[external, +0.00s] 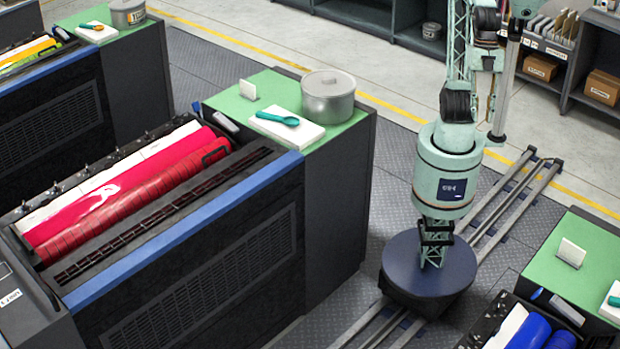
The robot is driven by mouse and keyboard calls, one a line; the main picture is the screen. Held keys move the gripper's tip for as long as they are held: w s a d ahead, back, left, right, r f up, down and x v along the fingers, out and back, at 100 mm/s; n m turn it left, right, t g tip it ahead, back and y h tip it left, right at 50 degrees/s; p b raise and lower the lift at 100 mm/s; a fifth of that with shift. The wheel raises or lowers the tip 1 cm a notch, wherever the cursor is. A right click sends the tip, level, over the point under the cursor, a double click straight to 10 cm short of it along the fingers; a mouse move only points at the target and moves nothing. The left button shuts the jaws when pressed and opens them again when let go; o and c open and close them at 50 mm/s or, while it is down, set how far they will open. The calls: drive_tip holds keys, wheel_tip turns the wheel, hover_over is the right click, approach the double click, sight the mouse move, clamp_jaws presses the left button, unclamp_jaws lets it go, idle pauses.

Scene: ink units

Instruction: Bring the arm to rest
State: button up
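My arm (447,165) stands on a round dark base (430,270) on the floor rail, right of the middle press. Its pale green links and black joints rise from there and run out of the top of the picture. A slim grey tube (506,80) hangs down beside the upper links. I cannot make out gripper fingers anywhere in the external view.
The middle press has a green top (345,128) with a metal pot (328,97), a white block (287,124) bearing a teal spoon (290,120), and a small white card (248,89). Another green top (590,250) is at right. Rails (515,200) run alongside; shelves (590,70) stand behind.

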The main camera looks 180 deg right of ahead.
drive_tip(key=s+f+b, duration=0.1)
drive_tip(key=s+f, duration=0.2)
drive_tip(key=s, duration=0.4)
drive_tip(key=shift+s+f+n+t, duration=0.25)
drive_tip(key=shift+f+n+t, duration=0.05)
drive_tip(key=shift+f, duration=0.1)
drive_tip(key=shift+c, duration=0.2)
idle(0.8)
